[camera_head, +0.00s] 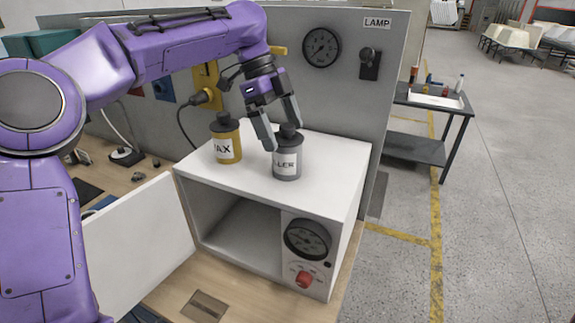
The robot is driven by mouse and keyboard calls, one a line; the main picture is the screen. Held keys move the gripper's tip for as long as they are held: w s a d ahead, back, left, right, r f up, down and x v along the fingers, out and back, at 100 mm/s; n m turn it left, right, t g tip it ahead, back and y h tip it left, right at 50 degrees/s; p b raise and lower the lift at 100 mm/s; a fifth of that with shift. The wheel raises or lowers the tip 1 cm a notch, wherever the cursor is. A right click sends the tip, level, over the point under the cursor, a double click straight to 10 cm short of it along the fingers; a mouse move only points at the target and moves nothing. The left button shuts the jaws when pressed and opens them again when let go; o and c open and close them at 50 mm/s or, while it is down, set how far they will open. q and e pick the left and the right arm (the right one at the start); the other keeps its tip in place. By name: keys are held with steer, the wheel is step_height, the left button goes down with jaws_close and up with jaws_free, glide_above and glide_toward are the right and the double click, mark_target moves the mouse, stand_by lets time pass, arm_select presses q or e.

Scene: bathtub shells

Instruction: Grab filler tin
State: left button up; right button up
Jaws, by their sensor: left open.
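The filler tin (287,163) is a grey tin with a dark lid and a white label reading "LLER" in part. It stands upright on top of the white box (328,160). My left gripper (281,138) comes down from above with its fingers open around the tin's lid. One finger is at the left of the lid and the other reaches behind or beside it. I cannot tell whether they touch it. My right gripper is not in view.
A yellow tin labelled "AX" (226,143) stands close to the left on the same box. The box's door (135,240) hangs open at the left. A grey panel (345,100) with a gauge and lamp switch rises behind.

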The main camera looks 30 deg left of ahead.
mark_target(288, 139)
arm_select(q)
steer(key=x, duration=0.3)
steer(key=shift+w, duration=0.25)
steer(key=shift+s+r, duration=0.1)
steer(key=shift+s, duration=0.1)
steer(key=shift+c, duration=0.3)
jaws_close()
